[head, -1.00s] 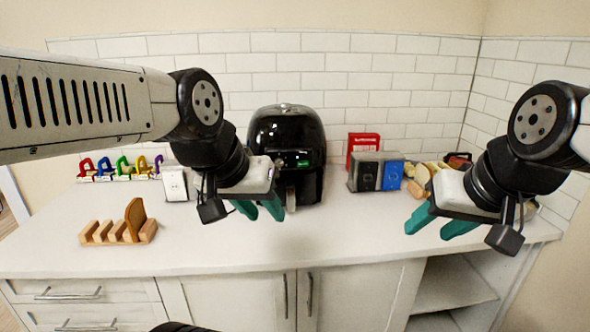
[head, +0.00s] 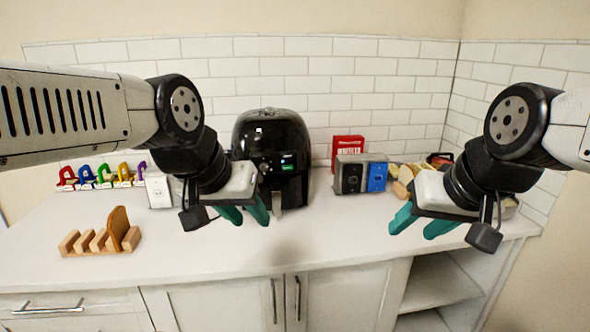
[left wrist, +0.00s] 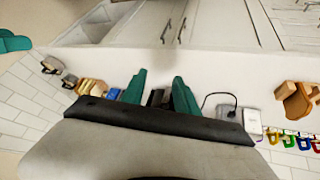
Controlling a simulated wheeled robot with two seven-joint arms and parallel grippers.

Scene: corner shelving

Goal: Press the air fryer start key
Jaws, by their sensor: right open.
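The black air fryer (head: 268,132) stands on the white counter against the tiled wall. Its front panel (head: 287,163) has a small lit green display; I cannot make out a separate start key. My left gripper (head: 244,215) is in front of the fryer's lower left, with its teal fingers apart and nothing visible between them. It covers part of the fryer front. In the left wrist view the left gripper (left wrist: 160,92) also shows open, with a dark part between its fingers in the background. My right gripper (head: 421,220) is open and empty over the counter at the right.
A red box (head: 347,146), a grey-and-blue boxed item (head: 361,174) and wooden pieces stand right of the fryer. A white outlet box (head: 158,190), coloured padlocks (head: 102,177) and a wooden rack (head: 102,240) are at left. The counter's middle front is clear.

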